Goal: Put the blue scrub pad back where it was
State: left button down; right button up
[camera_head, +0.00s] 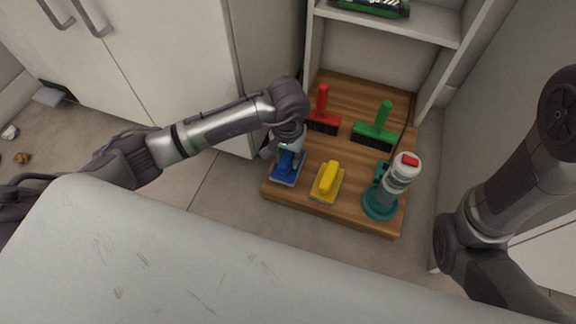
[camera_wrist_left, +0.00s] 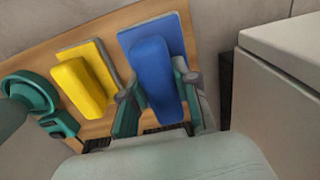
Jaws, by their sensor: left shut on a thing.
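The blue scrub pad (camera_head: 287,168) is at the front left of a low wooden board (camera_head: 311,160). In the left wrist view the blue scrub pad (camera_wrist_left: 152,66) shows its raised handle between the two fingers. My left gripper (camera_head: 287,153) is above the pad and shut on its handle; it also shows in the left wrist view (camera_wrist_left: 158,98). The pad appears to be at the board's surface, but I cannot tell whether it touches it. My right gripper is not in view; only my right arm shows at the right.
A yellow scrub pad (camera_head: 328,181) lies just right of the blue one. A red brush (camera_head: 322,113) and a green brush (camera_head: 376,127) stand behind. A teal and white device (camera_head: 393,184) stands at the right. White cabinets (camera_head: 150,60) and a shelf (camera_head: 420,22) border the board.

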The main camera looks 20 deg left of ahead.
aim_at(288, 155)
pick_arm(q)
jog(key=shift+f+b, duration=1.15)
jog(key=shift+f, duration=0.65)
jog(key=c, duration=0.9)
grip_release()
jog(key=shift+r, duration=0.1)
jog(key=shift+o, duration=0.2)
notch_tip(288, 155, up, 12)
jog(key=p, duration=0.9)
jog(key=shift+r, duration=0.15)
